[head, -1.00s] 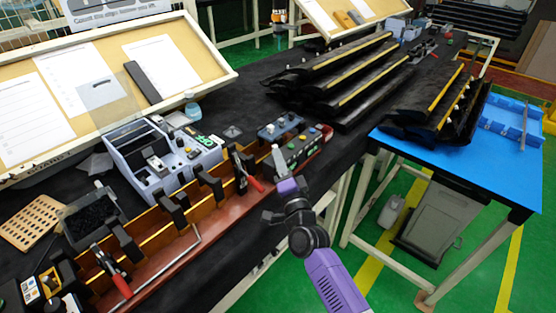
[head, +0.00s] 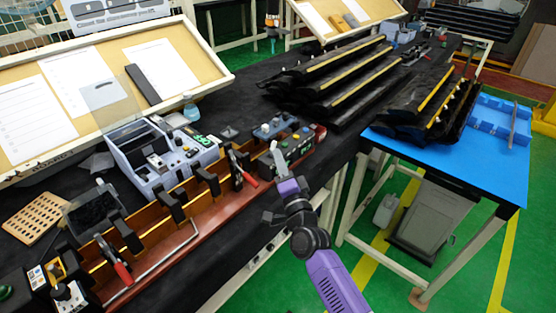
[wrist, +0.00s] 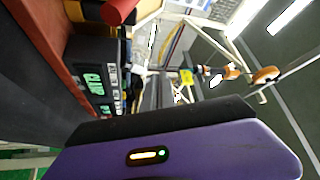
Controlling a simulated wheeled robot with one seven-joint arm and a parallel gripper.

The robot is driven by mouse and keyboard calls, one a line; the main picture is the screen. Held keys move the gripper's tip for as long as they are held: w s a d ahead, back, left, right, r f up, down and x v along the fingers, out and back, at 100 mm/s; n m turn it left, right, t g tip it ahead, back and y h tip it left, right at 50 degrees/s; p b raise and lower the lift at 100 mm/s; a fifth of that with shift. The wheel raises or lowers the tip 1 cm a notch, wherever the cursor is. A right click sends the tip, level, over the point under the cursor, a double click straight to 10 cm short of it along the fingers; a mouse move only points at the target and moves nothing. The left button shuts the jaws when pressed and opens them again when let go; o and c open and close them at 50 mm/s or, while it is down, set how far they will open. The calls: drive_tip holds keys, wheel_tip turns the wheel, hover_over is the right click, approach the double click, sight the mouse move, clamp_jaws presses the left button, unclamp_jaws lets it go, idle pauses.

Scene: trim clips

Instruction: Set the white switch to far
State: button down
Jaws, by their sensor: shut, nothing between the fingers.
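I cannot single out a white switch with certainty. A dark control box (head: 298,146) with green labels and small coloured buttons on top stands at the right end of the long brown fixture. It also shows at the left of the wrist view (wrist: 92,82), with its green labels side-on. My gripper (head: 276,152) is shut and empty, just in front of the box's left end. In the head view it covers part of the box, and I cannot tell whether it touches. My purple wrist housing fills the bottom of the wrist view; the fingertips are not clear there.
A red-handled clamp (head: 243,170) stands just left of my gripper. A grey-blue console (head: 150,165) lies farther left, and a small box with a knob (head: 66,294) sits at the lower left. Black stepped racks (head: 335,85) stand behind.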

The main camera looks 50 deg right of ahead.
drive_tip(key=s+a+r+p, duration=0.1)
drive_tip(key=s+a, duration=0.3)
drive_tip(key=s, duration=0.4)
drive_tip(key=shift+a+r, duration=0.2)
drive_tip(key=shift+r, duration=0.35)
